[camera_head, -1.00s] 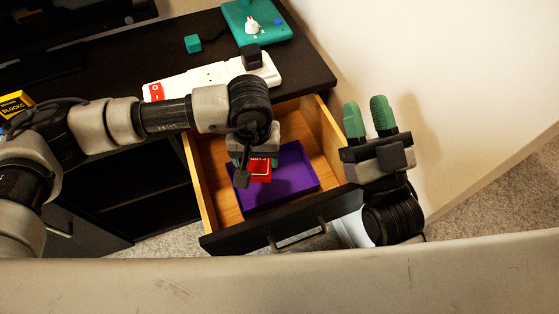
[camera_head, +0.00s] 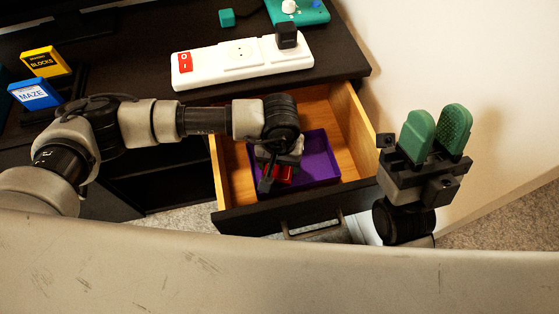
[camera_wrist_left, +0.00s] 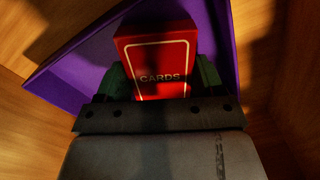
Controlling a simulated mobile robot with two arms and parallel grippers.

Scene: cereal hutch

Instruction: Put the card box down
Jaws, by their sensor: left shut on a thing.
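The red card box (camera_wrist_left: 157,58), marked CARDS, is between the green fingers of my left gripper (camera_wrist_left: 160,82) in the left wrist view. In the head view the card box (camera_head: 283,175) shows only in part below my left gripper (camera_head: 279,170), which hides the rest. It is over the purple tray (camera_head: 322,165) inside the open wooden drawer. I cannot tell whether the box touches the tray floor. The tray (camera_wrist_left: 75,75) also shows behind the box in the left wrist view. My right gripper (camera_head: 438,130) is open and empty, to the right of the drawer.
The drawer (camera_head: 352,125) stands out from the black desk (camera_head: 130,60). A white power strip (camera_head: 212,62) lies on top, with a teal cube (camera_head: 227,18) and teal device (camera_head: 310,12) behind. Yellow (camera_head: 46,62) and blue (camera_head: 36,94) boxes stand at left. A wall is at right.

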